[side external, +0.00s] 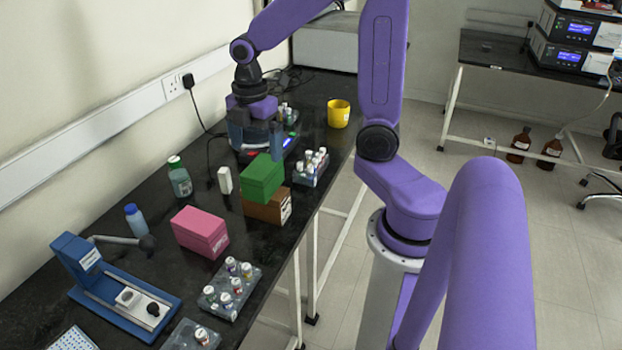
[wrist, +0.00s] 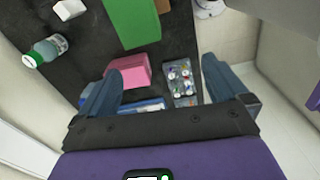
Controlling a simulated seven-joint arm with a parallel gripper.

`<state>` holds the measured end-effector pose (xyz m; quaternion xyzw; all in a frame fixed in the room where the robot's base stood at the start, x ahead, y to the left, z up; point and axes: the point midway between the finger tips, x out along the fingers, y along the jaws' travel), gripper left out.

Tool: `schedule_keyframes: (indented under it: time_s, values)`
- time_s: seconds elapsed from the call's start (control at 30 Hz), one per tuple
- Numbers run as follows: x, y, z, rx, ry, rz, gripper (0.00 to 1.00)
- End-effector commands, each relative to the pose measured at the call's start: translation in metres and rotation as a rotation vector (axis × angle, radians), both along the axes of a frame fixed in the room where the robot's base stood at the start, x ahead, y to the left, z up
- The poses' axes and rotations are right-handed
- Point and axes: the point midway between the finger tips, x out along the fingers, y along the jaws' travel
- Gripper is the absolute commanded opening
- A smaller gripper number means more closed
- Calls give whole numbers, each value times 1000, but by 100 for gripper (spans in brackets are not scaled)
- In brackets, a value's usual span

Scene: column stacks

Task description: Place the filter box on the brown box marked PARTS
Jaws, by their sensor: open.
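A green box (side external: 262,178) appears to sit on a brown box (side external: 269,206) in the middle of the bench. The brown box has a pale label on its right face, too small to read. A pink box (side external: 200,232) stands nearer the camera, apart from them. I cannot tell by lettering which is the filter box. My gripper (side external: 257,150) is open and empty, behind and above the green box. In the wrist view, the open fingers (wrist: 158,82) frame the pink box (wrist: 129,74); the green box (wrist: 135,20) is at the top edge.
A vial rack (side external: 311,167) is right of the stack; another (side external: 230,290) is near the pink box. A white carton (side external: 225,180), green-capped bottle (side external: 180,178), blue bottle (side external: 135,219) and blue instrument (side external: 115,290) stand along the left. A yellow mug (side external: 339,113) is behind.

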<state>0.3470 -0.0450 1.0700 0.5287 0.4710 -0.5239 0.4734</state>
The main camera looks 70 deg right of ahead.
Motion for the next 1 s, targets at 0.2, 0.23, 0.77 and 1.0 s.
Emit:
schedule_keyframes:
  time_s: [0.2, 0.23, 0.77, 1.0]
  values:
    - [-45, 50, 3, 6, -5, -91, 100]
    - [-52, 55, 4, 7, -7, -106, 100]
    - [-171, 97, 3, 27, -2, -331, 100]
    - [-184, 98, 2, 29, 1, -365, 100]
